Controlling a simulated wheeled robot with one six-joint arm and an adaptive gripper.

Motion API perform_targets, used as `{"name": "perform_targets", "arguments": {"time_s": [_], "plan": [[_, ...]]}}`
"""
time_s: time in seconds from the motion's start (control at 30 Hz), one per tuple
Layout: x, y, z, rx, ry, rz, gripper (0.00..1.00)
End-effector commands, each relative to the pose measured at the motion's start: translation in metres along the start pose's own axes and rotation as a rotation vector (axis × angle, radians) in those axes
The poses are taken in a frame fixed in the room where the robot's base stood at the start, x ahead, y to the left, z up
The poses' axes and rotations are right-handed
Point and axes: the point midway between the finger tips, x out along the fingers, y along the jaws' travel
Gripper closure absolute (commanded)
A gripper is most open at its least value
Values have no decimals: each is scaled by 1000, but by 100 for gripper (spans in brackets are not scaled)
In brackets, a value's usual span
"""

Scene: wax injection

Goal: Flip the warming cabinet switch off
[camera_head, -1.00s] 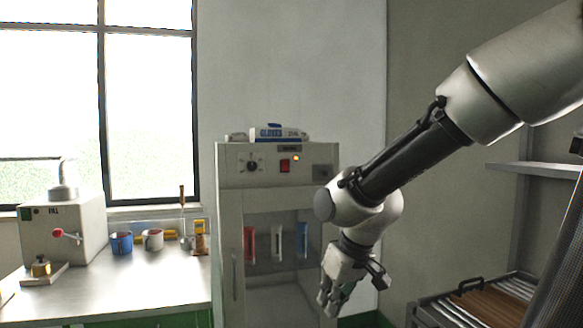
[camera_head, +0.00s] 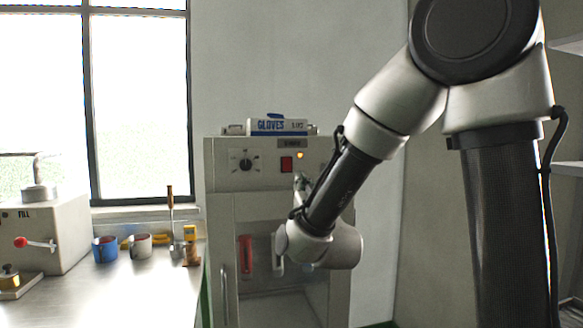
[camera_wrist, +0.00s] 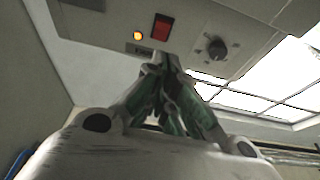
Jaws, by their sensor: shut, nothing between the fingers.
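The warming cabinet (camera_head: 225,205) stands against the wall, with a panel across its top front. The red switch (camera_head: 287,164) is on that panel, right of a black dial (camera_head: 245,161). An amber lamp (camera_head: 300,155) beside the switch is lit. My gripper (camera_head: 301,180) is in front of the panel, just below and right of the switch, partly hidden by my arm. In the wrist view my gripper (camera_wrist: 163,62) is shut and empty, its tips just below the red switch (camera_wrist: 161,27). I cannot tell whether the tips touch the panel.
A gloves box (camera_head: 278,127) lies on the cabinet top. Red and pale tubes stand behind the cabinet's glass door.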

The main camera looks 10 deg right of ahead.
Motion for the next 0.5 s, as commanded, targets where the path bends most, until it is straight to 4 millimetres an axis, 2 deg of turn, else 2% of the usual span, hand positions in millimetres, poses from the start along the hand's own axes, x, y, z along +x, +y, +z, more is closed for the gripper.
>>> {"name": "perform_targets", "arguments": {"time_s": [0.13, 0.5], "plan": [[0, 3, -10, -11, 43, 12, 100], [2, 3, -10, -16, 43, 12, 100]]}}
